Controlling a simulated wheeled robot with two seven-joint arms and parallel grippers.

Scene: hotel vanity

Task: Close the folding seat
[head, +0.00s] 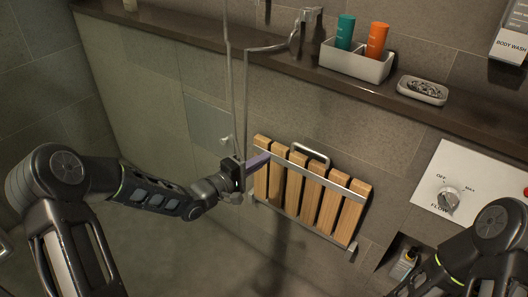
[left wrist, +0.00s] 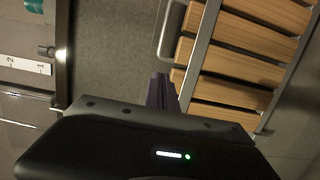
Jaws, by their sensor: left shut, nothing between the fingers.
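The folding seat (head: 329,196) has several wooden slats on metal rails and appears folded up nearly flat against the tiled wall in the head view. A metal handle (head: 309,152) stands at its top edge. My left gripper (head: 259,159) is shut and empty at the seat's upper left corner; I cannot tell whether it touches the seat. In the left wrist view the purple-grey fingers (left wrist: 160,90) show beside the slats (left wrist: 236,65), just past the handle (left wrist: 172,32).
A dark ledge (head: 200,44) runs above the seat, holding a white caddy (head: 356,64) with teal and orange bottles and a soap dish (head: 422,90). A shower control panel (head: 475,190) is on the right. A small bottle (head: 404,263) stands in a niche below it.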

